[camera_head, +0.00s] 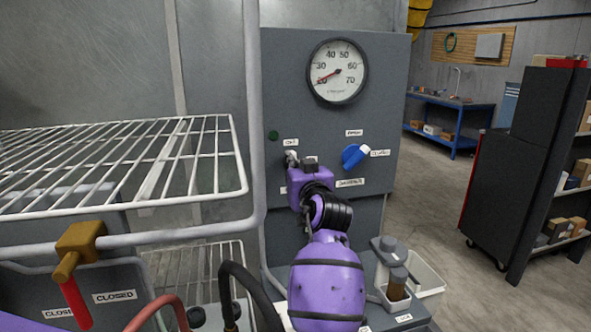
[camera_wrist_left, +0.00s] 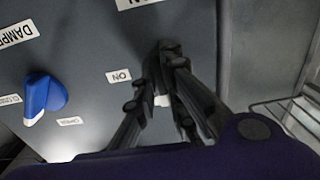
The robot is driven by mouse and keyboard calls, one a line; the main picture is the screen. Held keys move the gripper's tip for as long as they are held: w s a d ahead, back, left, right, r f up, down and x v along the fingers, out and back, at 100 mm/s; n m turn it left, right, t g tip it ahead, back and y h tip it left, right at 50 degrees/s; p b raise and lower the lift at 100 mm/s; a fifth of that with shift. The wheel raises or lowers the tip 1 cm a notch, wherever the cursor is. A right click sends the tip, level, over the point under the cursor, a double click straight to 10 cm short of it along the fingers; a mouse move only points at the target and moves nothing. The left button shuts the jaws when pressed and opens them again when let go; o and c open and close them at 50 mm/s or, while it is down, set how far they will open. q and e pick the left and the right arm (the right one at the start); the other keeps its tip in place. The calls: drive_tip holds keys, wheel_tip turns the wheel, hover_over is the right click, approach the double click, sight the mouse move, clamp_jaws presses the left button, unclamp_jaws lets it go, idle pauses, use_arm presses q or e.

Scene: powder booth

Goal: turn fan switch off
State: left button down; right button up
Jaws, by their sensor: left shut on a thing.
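The grey control panel (camera_head: 285,80) stands ahead, with a dial gauge (camera_head: 337,71) near its top. My left gripper (camera_head: 291,159) is up against the panel at the fan switch, below a small white label. In the left wrist view its fingers (camera_wrist_left: 170,50) are close together, shut on the fan switch, beside the ON label (camera_wrist_left: 118,75). The switch itself is mostly hidden by the fingers, so its position cannot be told. The blue damper knob (camera_head: 353,157) is to the right of the gripper and also shows in the wrist view (camera_wrist_left: 40,97). My right gripper is out of view.
A white wire rack (camera_head: 190,150) fills the left side. A brass valve with a red handle (camera_head: 75,300) hangs in front, near CLOSED labels. Hoses and a grey-lidded container (camera_head: 390,245) are low near my arm. Open floor and a dark shelf cart (camera_head: 515,170) lie right.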

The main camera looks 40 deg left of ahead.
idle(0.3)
use_arm(q)
drive_tip(key=c, duration=1.8)
unclamp_jaws()
drive_tip(key=v, duration=1.2)
drive_tip(key=shift+s, duration=0.1)
